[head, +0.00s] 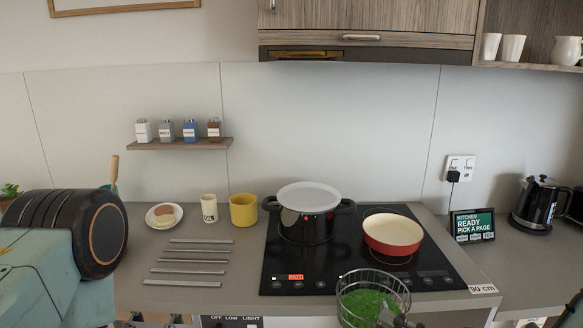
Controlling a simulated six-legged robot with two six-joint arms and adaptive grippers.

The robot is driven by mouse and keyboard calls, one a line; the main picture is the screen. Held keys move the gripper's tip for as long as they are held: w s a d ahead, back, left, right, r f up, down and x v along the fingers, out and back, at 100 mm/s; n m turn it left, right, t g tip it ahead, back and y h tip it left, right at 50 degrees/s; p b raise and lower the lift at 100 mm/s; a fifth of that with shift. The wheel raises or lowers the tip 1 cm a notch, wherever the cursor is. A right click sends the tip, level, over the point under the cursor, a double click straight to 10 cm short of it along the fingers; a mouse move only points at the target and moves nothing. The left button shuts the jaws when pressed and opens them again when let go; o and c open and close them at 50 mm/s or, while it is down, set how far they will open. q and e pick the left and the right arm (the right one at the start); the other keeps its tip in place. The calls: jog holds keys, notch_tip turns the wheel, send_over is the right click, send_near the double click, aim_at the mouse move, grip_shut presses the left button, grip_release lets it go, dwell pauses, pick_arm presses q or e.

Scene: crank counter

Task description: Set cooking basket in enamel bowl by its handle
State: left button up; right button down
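The cooking basket (345,308) is a round wire basket with bright green contents, at the bottom centre of the head view. It overlaps the counter's front edge and appears held up in the air. Its handle is mostly hidden. A grey part of my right gripper (398,321) shows at the basket's near right side, cut by the frame's lower edge. It appears shut on the basket, though its fingertips are not clear. The enamel bowl (392,250), red outside and cream inside, stands empty on the hob's right side, beyond the basket. My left gripper is out of view.
A lidded black pot (305,225) stands left of the bowl on the black hob (330,262). A yellow mug (243,210), a white cup (209,208) and a plate (151,220) are further left. A tablet (473,226) and kettle (535,205) are at right.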

jog(key=shift+s+d, duration=0.15)
jog(key=shift+s, duration=0.65)
pick_arm(q)
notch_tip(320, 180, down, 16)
jog(key=b, duration=1.6)
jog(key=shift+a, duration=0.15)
pick_arm(e)
notch_tip(320, 180, down, 16)
jog(key=s, duration=0.1)
jog(key=shift+d+f, duration=0.2)
jog(key=shift+d, duration=0.1)
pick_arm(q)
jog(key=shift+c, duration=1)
pick_arm(e)
jog(key=shift+s+d+g, duration=0.1)
jog(key=shift+d+g, duration=0.05)
jog(key=shift+g, duration=0.15)
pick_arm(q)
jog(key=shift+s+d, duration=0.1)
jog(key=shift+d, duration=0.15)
pick_arm(e)
jog(key=shift+d, duration=0.1)
